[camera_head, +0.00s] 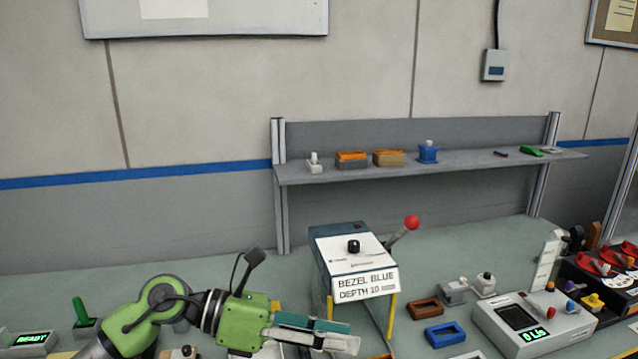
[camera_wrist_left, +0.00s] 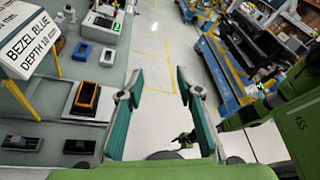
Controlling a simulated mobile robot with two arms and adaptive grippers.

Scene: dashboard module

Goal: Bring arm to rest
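My left gripper (camera_head: 335,335) is at the bottom of the head view, stretched to the right over the front of the bench. In the left wrist view its two teal fingers (camera_wrist_left: 157,85) stand wide apart with nothing between them, so it is open and empty. Beyond the fingers is the pale floor (camera_wrist_left: 158,50).
The bezel machine (camera_head: 345,250) with a red-knobbed lever (camera_head: 411,223) stands just behind the left gripper. Brown (camera_head: 425,307) and blue (camera_head: 445,334) trays and a display box (camera_head: 533,325) lie to the right. A shelf (camera_head: 430,165) runs behind.

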